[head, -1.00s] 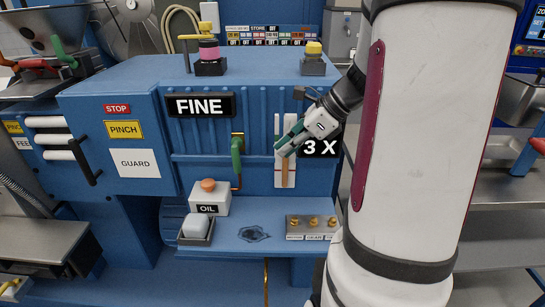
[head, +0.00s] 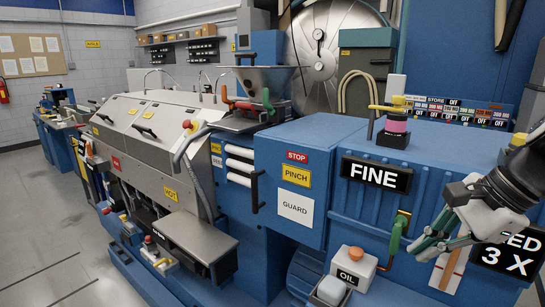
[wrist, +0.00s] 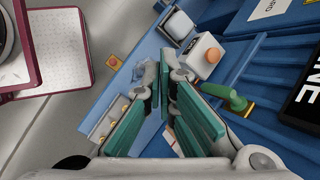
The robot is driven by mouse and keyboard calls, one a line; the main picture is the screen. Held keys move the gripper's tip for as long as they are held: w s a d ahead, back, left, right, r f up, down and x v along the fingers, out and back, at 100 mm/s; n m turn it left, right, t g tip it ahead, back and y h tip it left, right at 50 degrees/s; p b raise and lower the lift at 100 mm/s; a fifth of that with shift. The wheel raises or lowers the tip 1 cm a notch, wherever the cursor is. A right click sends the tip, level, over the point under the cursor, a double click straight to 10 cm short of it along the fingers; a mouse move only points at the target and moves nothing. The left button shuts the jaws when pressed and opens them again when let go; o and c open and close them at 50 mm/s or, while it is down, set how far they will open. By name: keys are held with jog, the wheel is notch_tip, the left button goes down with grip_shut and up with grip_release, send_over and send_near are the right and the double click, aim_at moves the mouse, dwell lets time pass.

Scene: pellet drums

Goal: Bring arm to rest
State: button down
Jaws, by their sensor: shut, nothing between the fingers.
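My gripper (head: 428,244) is at the right of the head view, with green-padded fingers pointing down and left. It is shut and empty, in front of the blue machine (head: 338,205), beside the white slotted plate (head: 449,268) and the 3 X sign (head: 508,258), which it partly covers. Whether it touches them cannot be told. In the wrist view the gripper (wrist: 164,68) has its fingertips close together, with nothing between them. My upper arm is out of the head view.
A green-handled lever (head: 394,238), an oil box (head: 354,265) and a white block in a tray (head: 331,290) are near the gripper; the lever also shows in the wrist view (wrist: 228,97). A hopper (head: 262,78) and grey hot-marked machine (head: 150,125) stand left. Open floor (head: 40,220) lies far left.

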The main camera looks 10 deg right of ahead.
jog(key=s+a+n+h, duration=0.4)
jog(key=s+a+n, duration=0.5)
jog(key=n, duration=0.9)
jog(key=shift+a+r+t, duration=0.3)
jog(key=shift+a+r, duration=0.1)
jog(key=shift+a, duration=0.55)
